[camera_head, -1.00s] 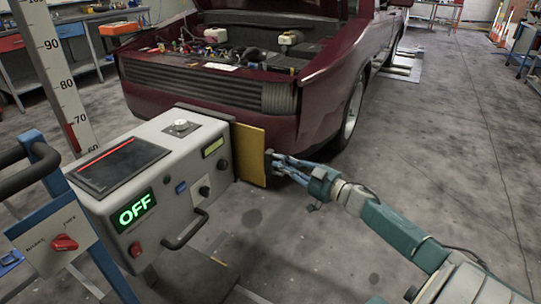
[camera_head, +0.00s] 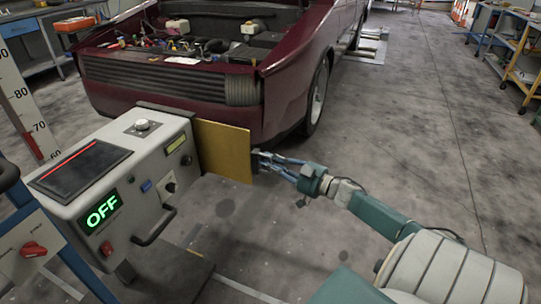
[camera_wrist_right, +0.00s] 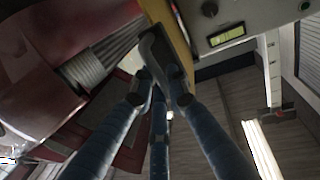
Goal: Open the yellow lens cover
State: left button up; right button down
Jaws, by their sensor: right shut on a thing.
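The yellow lens cover (camera_head: 222,152) is a flat panel at the far right end of the grey headlight tester box (camera_head: 150,150). It stands out from the box, in front of the car's bumper. My right gripper (camera_head: 258,161) is shut on the cover's outer right edge, seemingly by a dark grip piece. In the right wrist view the blue fingers close around this dark curved piece (camera_wrist_right: 152,52), beside the yellow cover (camera_wrist_right: 168,22). The fingertips partly hide the contact. My left gripper is not in view.
A dark red car (camera_head: 210,75) with its hood open stands just behind the cover. The floor right of my arm is clear.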

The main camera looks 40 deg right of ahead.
jog(key=shift+a, duration=0.1)
jog(key=c, duration=1.7)
grip_release()
jog(key=shift+c, duration=0.2)
jog(key=s+d, duration=0.2)
jog(key=s, duration=0.9)
jog(key=shift+s+d, duration=0.2)
jog(key=shift+s, duration=0.15)
